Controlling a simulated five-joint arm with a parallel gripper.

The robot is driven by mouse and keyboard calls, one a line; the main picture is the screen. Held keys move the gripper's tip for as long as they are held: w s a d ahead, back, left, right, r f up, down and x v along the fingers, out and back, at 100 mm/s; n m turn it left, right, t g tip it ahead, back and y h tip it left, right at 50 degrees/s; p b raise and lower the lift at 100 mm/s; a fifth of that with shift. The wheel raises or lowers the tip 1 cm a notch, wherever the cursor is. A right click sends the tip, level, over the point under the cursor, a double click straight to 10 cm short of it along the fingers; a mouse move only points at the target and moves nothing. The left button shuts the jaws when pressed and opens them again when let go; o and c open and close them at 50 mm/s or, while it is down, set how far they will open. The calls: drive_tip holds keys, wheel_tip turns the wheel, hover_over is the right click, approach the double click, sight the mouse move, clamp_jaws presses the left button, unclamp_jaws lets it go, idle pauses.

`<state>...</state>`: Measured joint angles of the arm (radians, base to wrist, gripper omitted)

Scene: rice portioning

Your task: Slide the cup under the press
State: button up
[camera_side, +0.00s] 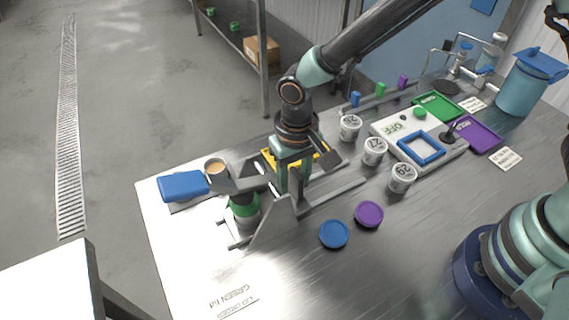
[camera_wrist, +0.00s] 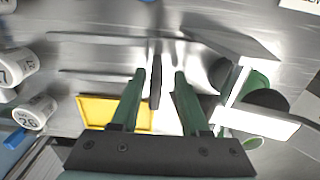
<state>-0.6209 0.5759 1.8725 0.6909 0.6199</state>
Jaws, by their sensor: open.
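My gripper (camera_wrist: 160,78) is open, with its two green fingers apart and nothing clearly held between them. In the side view my gripper (camera_side: 291,190) points down beside the grey press frame (camera_side: 272,222). A white and green cup-like piece (camera_side: 246,216) stands at the left of that frame, under a dark part. I cannot tell how exactly it sits below the press head. Green and dark round parts of it show in the wrist view (camera_wrist: 260,82), right of the fingers and apart from them. Three white labelled cups (camera_side: 350,127) (camera_side: 375,151) (camera_side: 402,178) stand to the right.
A yellow-edged tray (camera_side: 325,158) lies behind my gripper. Blue (camera_side: 334,234) and purple (camera_side: 369,214) lids lie in front on the table. A blue block (camera_side: 183,186) and a tan-filled round container (camera_side: 215,167) are at the left. The front table is mostly clear.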

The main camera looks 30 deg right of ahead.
wheel_tip(320, 180, up, 11)
idle(0.3)
drive_tip(key=s+d+r+t, duration=0.1)
drive_tip(key=d+r+t, duration=0.1)
drive_tip(key=d, duration=0.6)
drive_tip(key=s+d+r+t, duration=0.1)
drive_tip(key=s+d+r, duration=0.1)
drive_tip(key=d+r, duration=0.3)
drive_tip(key=s+d+r+t, duration=0.2)
drive_tip(key=d+r, duration=0.1)
drive_tip(key=d, duration=0.8)
drive_tip(key=shift+r+t, duration=0.15)
drive_tip(key=shift+t, duration=0.15)
